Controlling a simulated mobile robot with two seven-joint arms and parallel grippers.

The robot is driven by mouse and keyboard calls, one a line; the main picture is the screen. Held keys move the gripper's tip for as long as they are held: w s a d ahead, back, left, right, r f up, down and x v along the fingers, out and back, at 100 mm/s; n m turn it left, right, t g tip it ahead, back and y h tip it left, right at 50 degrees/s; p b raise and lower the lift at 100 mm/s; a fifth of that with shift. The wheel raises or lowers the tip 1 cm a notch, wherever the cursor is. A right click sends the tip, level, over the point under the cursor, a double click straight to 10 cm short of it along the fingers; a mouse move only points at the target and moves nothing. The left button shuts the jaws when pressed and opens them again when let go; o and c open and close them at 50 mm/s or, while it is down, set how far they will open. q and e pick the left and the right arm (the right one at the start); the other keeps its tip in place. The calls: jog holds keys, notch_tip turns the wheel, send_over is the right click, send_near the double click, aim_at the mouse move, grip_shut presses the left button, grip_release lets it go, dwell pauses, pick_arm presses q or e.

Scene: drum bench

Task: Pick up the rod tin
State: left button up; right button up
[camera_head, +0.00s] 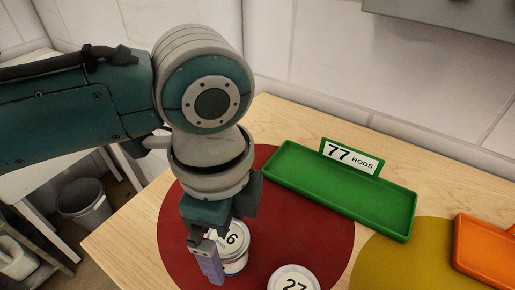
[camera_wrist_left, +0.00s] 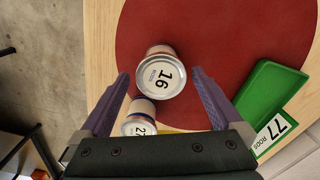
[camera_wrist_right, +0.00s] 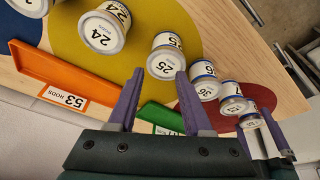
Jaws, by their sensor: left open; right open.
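In the head view this tin (camera_head: 236,238) is partly hidden by my left gripper (camera_head: 212,262). A second tin, marked 27 (camera_head: 294,279), stands near it, cut by the bottom edge. My right gripper (camera_wrist_right: 158,85) is open and empty, with other tins beyond its fingers.
A green tray (camera_head: 330,185) with a 77 RODS sign (camera_head: 351,157) stands at the mat's back edge. An orange tray (camera_head: 485,250) is at the right, by a yellow mat (camera_head: 405,265). Tins marked 24 (camera_wrist_right: 104,28) and 25 (camera_wrist_right: 164,62) show in the right wrist view.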

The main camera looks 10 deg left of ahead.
pick_arm(q)
jog(key=shift+f, duration=0.95)
jog(key=shift+c, duration=0.2)
jog(key=shift+r, duration=0.1)
jog(key=c, duration=1.4)
